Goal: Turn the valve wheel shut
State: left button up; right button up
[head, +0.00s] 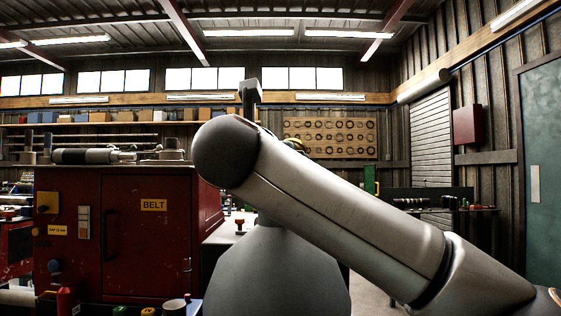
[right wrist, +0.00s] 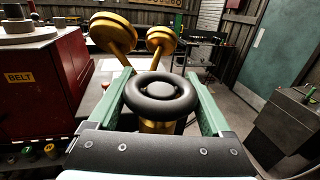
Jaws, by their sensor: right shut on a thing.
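In the right wrist view the valve wheel (right wrist: 137,101) is a thick black ring with a round hub. It sits on top of a brass valve body (right wrist: 158,127), partly hidden by my gripper's housing. My right gripper (right wrist: 160,77) has its two green fingers on the left and right sides of the wheel and is shut on it. Two brass stems with round flat ends (right wrist: 110,26) rise just beyond the wheel. In the head view my right arm crosses the middle and hides the wheel and the gripper. My left gripper is in neither view.
A red cabinet labelled BELT (head: 150,245) stands at the left and also shows in the right wrist view (right wrist: 40,95). A small red object (head: 239,224) stands on a pale surface beside it. A teal door (head: 545,190) is at the far right. Grey floor (right wrist: 235,105) shows right of the gripper.

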jog(key=shift+f, duration=0.1)
jog(key=o, duration=1.2)
jog(key=shift+c, duration=0.2)
jog(key=shift+s, duration=0.1)
jog(key=v, duration=1.2)
jog(key=shift+s+b, duration=0.2)
jog(key=shift+b, duration=0.25)
jog(key=shift+a, duration=0.1)
